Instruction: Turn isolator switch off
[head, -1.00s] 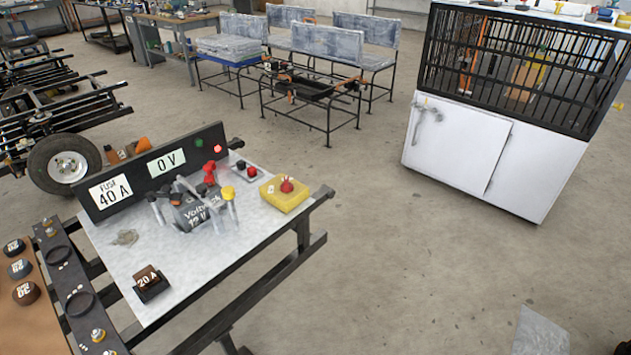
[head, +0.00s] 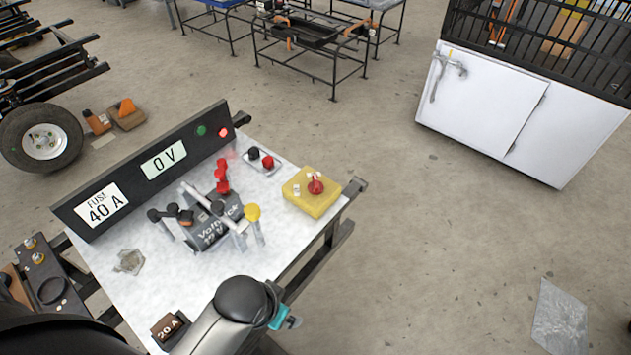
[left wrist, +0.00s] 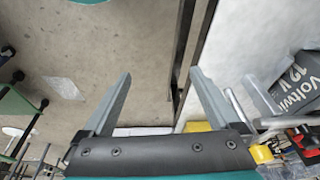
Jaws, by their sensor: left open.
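The isolator switch (head: 314,188) is a yellow box with a red knob on top. It sits at the right end of the white-topped bench (head: 130,232). My left arm comes in at the bottom of the head view, with its gripper (head: 291,321) off the bench's front edge, apart from the switch. In the left wrist view my left gripper (left wrist: 160,76) is open and empty, with its fingers spread over the floor and bench edge. A yellow patch behind a finger there looks like part of the switch box. My right gripper is not in view.
A grey battery (head: 212,226) with clamps and a yellow cap (head: 252,212) stands mid-bench. A black panel (head: 140,172) reading 0 V and 40 A runs along the back. A 20 A fuse block (head: 170,328) is near my arm.

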